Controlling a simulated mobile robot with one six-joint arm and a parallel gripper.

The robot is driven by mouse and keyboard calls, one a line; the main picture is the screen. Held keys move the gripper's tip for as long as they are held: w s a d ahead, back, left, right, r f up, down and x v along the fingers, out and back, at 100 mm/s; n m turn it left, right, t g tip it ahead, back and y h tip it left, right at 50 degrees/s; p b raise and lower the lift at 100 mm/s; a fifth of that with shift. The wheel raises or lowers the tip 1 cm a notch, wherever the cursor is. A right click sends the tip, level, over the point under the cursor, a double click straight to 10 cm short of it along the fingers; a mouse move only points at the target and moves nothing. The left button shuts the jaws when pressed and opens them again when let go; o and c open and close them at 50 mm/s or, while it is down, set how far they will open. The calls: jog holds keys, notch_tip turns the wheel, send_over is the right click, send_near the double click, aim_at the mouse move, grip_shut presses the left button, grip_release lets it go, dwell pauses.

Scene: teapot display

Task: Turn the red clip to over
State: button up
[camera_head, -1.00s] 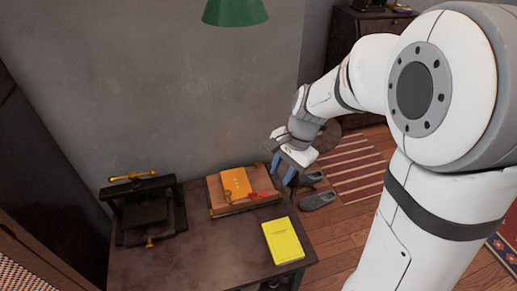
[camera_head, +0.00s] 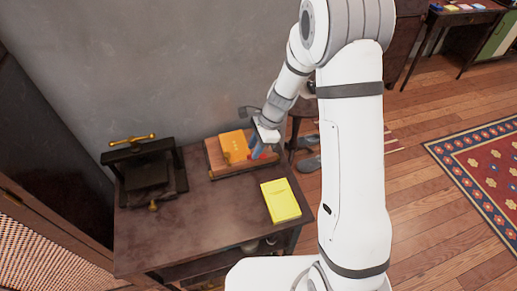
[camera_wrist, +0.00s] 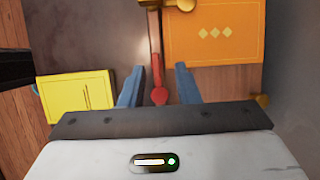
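The red clip (camera_wrist: 158,72) is a slim red bar with a round end, at the edge of a wooden board (camera_wrist: 235,78) beside an orange book (camera_wrist: 215,42). My gripper (camera_wrist: 157,68) has two blue fingers, spread apart, one on each side of the clip in the wrist view, with gaps on both sides. I cannot tell whether the fingertips reach down to its height. In the head view my gripper (camera_head: 256,150) is over the right end of the board, next to the orange book (camera_head: 234,146), and largely hides the clip.
A yellow book (camera_head: 281,201) lies on the dark table (camera_head: 185,228) in front of the board. A black press with a brass handle (camera_head: 132,141) stands at the left. A grey wall rises behind. The table's front left is clear.

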jog(key=shift+a+f, duration=0.2)
jog(key=shift+f, duration=0.4)
jog(key=shift+r, duration=0.1)
grip_shut()
